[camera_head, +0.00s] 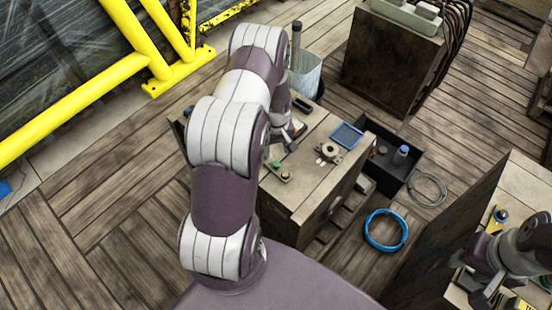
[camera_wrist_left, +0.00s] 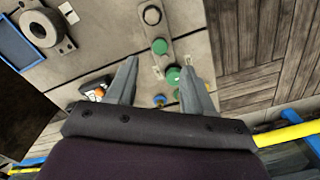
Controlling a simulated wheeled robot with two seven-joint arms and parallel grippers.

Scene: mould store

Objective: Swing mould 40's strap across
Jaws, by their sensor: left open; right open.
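A narrow grey strap-like plate (camera_wrist_left: 167,32) lies on the bench top (camera_wrist_left: 110,50) in the left wrist view. It carries a silver round part (camera_wrist_left: 151,15) and a green knob (camera_wrist_left: 159,46). The same plate shows small in the head view (camera_head: 281,171). A second green knob (camera_wrist_left: 173,74) shows between the fingers. No number 40 is readable. My left gripper (camera_wrist_left: 158,72) is open above the bench, its fingertips just short of the first green knob; contact cannot be told. My right gripper (camera_head: 489,293) is open, low over the right bench.
A grey ring-shaped fitting (camera_head: 329,150) and blue tray (camera_head: 347,135) share the bench. A black bin (camera_head: 385,180) adjoins it. A blue hoop (camera_head: 386,230) and coiled cable (camera_head: 427,188) lie on the floor. Yellow railing (camera_head: 75,108) stands left.

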